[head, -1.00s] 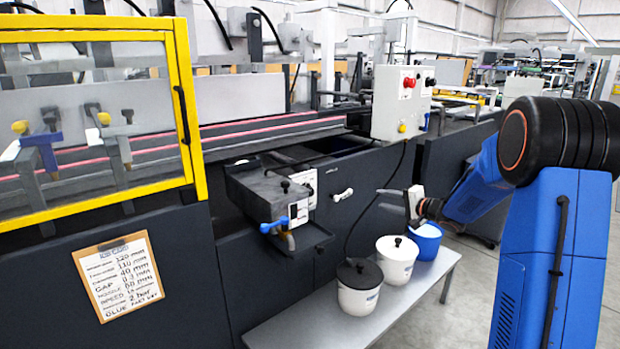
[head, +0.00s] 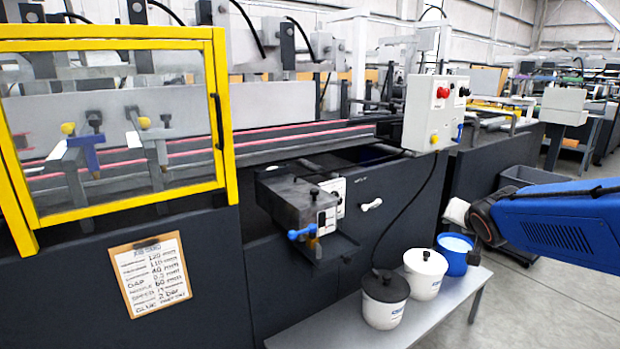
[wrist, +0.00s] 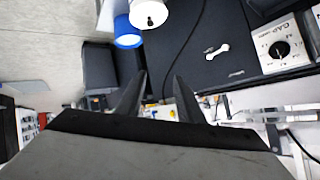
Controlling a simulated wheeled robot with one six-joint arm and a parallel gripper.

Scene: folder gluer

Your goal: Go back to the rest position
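My gripper shows in the wrist view (wrist: 159,80) with its two dark fingers apart and nothing between them. In the head view the end of my arm is at the right, above and beside a blue pot (head: 455,262); the fingers are not clear there. The blue pot has white contents and stands on a grey bench (head: 385,338). It also shows in the wrist view (wrist: 127,41), upper left of the fingers and apart from them.
A white lidded pot (head: 424,281) and a black-lidded pot (head: 384,311) stand on the bench. The dark machine has a control box (head: 430,115), a yellow-framed guard (head: 228,120) and a clipboard (head: 152,273). Floor at right is open.

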